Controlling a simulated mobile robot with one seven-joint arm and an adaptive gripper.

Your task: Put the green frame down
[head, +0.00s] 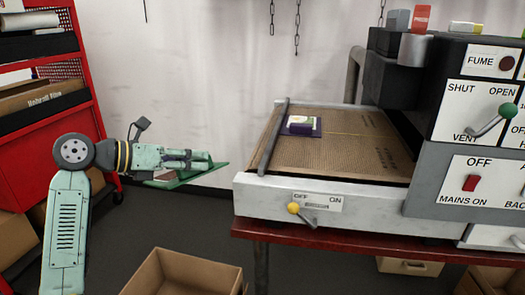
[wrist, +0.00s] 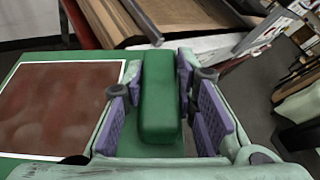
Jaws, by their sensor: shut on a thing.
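The green frame (head: 207,175) is in the air at the left of the machine bed in the head view, apart from it. In the wrist view the green frame (wrist: 22,75) has a white-edged reddish-brown panel. Its thick green handle block (wrist: 160,95) stands between my finger pads. My gripper (head: 205,160) is shut on this handle, and its purple pads show on both sides in the wrist view (wrist: 163,118). Much of the frame's face is hidden in the head view.
The machine bed (head: 335,150) is brown, with a purple and white item (head: 303,125) and a grey bar (head: 272,138) on it. A control panel (head: 480,180) stands at right. A red cart (head: 40,150) is at left. An open cardboard box (head: 180,275) is on the floor below.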

